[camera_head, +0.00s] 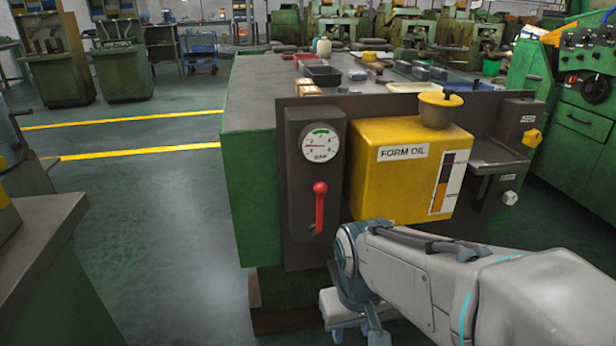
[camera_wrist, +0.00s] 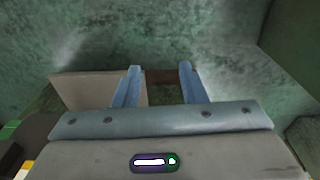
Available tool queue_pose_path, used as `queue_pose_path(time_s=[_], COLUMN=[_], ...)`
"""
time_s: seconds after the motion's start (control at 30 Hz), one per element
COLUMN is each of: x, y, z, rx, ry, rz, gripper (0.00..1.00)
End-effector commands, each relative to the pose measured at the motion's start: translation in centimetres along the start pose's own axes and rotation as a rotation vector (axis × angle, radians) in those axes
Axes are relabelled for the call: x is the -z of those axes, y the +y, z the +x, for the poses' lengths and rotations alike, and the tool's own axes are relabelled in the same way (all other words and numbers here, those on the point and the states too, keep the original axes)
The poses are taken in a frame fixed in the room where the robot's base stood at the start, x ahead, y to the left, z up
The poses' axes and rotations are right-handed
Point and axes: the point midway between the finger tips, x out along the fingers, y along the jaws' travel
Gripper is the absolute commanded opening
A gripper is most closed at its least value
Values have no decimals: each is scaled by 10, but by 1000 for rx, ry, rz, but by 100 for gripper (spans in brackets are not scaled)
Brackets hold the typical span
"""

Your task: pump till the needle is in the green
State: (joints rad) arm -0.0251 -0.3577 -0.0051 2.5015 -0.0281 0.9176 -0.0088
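The round white gauge (camera_head: 320,145) sits on a dark panel at the front of the green machine. Its red needle points left, and the green band is at the top of the dial, so the needle is outside the green. The red lever (camera_head: 320,200) stands upright below the gauge, with its knob at the top. My gripper (camera_wrist: 160,80) is open and empty in the wrist view, with two blue fingers apart. In the head view it is below and right of the lever, low by the machine's base and mostly hidden by my arm. The wrist view shows neither gauge nor lever.
The yellow FORM OIL tank (camera_head: 390,180) juts out right of the lever, above my arm. A dark shelf (camera_head: 495,155) and a yellow knob (camera_head: 532,138) are further right. A grey bench (camera_head: 40,235) stands at left. The floor between is clear.

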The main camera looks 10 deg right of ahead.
Motion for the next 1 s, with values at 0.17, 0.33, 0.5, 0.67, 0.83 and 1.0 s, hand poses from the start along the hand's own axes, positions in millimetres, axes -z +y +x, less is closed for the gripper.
queue_pose_path(time_s=[0.17, 0.33, 0.5, 0.67, 0.83, 1.0], x=[-7, -1, 32, 83, 135, 163], y=[11, 39, 56, 44, -1, -49], z=[1, -6, -25, -49, -70, -77], rx=[-143, -408, -722, -1055, -1409, -1662], ry=[-158, -371, -538, -637, -667, -641], rz=[-227, -584, -957, -1311, -1638, -1850], gripper=[38, 38, 38, 38, 38, 38])
